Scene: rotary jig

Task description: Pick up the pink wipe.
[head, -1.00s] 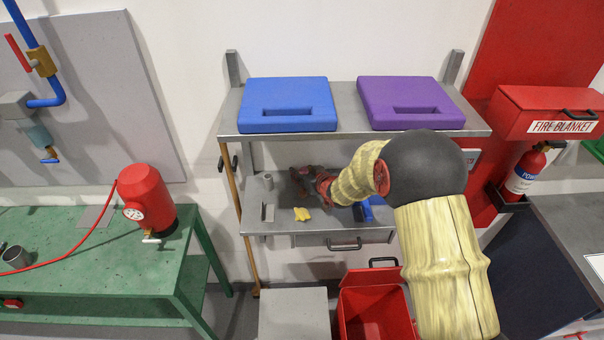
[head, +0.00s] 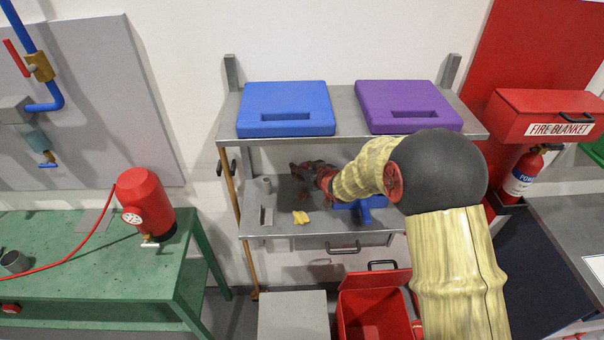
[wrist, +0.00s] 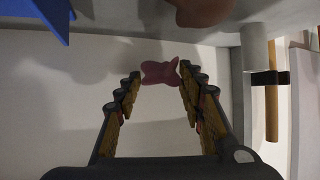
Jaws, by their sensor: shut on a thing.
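The pink wipe (wrist: 160,72) is a small crumpled piece between my fingertips in the wrist view. My gripper (wrist: 159,80) is shut on it, with the wipe sticking out past the tips and the pale wall behind. In the head view my gripper (head: 299,172) is over the back of the lower grey shelf (head: 290,232), under the upper shelf. The wipe cannot be made out there, as the gripper is small and dark.
A yellow crumpled cloth (head: 301,217), a grey holder (head: 266,216) and a blue object (head: 370,208) are on the lower shelf. Blue (head: 287,108) and purple (head: 408,104) cases lie on the upper shelf. A brown pole (head: 238,215) stands left. A red bin (head: 375,312) stands below.

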